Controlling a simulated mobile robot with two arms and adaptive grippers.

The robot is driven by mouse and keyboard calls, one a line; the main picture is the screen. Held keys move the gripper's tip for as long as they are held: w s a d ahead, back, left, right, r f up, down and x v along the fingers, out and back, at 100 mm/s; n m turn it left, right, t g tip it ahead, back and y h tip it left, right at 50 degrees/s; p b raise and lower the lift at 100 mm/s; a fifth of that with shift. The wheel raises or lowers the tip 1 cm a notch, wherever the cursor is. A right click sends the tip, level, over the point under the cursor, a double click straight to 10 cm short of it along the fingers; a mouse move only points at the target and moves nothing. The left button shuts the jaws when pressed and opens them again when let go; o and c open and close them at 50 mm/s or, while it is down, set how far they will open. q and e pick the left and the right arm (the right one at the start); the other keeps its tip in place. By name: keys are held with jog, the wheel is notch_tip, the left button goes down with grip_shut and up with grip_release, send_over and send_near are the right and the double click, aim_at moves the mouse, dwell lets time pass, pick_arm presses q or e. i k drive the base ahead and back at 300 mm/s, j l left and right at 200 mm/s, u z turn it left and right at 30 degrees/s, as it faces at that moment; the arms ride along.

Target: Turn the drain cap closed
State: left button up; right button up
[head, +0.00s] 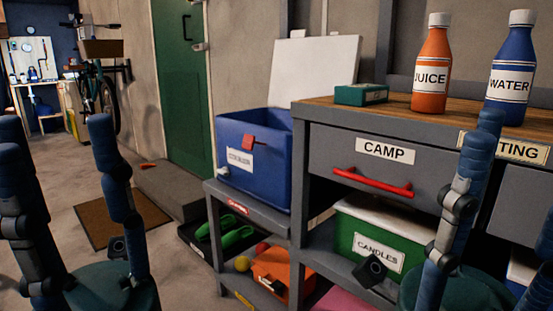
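A blue cooler (231,133) stands on the grey shelf unit at the centre, with its white lid (312,75) raised. A small pale fitting (223,172), which looks like the drain cap, sits low at the cooler's left end. I cannot tell how far it is turned. My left gripper (58,135) is open and empty, its blue fingers spread at the left, well apart from the cooler. My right gripper (520,165) is open in front of the drawers at the right, partly cut off by the picture edge. Neither touches the cooler.
The CAMP drawer (345,163) with a red handle is right of the cooler. An orange juice bottle (431,68) and a blue water bottle (511,62) stand above. Green shoes (238,238) lie below the cooler. The floor (80,175) at left is mostly clear, with a brown mat (120,220).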

aim_at(225, 171)
jog(key=i+j+u, duration=0.15)
jog(key=i, duration=0.3)
jog(key=i+j+u, duration=0.2)
jog(key=i, duration=0.25)
jog(key=l, duration=0.1)
